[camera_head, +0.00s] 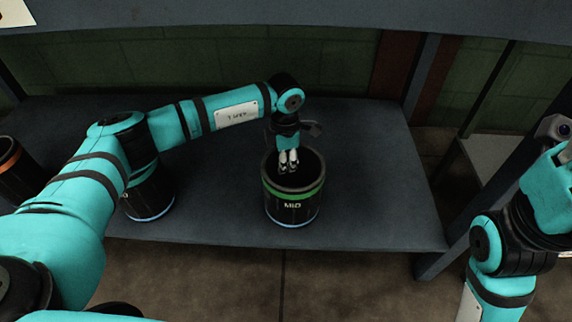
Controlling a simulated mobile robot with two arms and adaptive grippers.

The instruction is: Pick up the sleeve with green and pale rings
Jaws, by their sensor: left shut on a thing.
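The sleeve with green and pale rings (292,208) is a black, upright, open-topped cylinder marked "MID". It has a green band near the top and a pale band near the bottom. It is at the middle of the dark shelf. My left gripper (288,163) reaches down at the sleeve's mouth from the far side and is shut on it. The fingertips look close together, and the exact spot of contact on the wall is hard to see. My right arm shows at the right edge, but its gripper is out of view.
A black sleeve with a blue lower band (150,207) stands to the left, partly hidden by my left arm. Another with an orange band (10,160) is at the left edge. The dark shelf (375,185) is clear right of the green-ringed sleeve. An upper shelf (300,14) overhangs behind.

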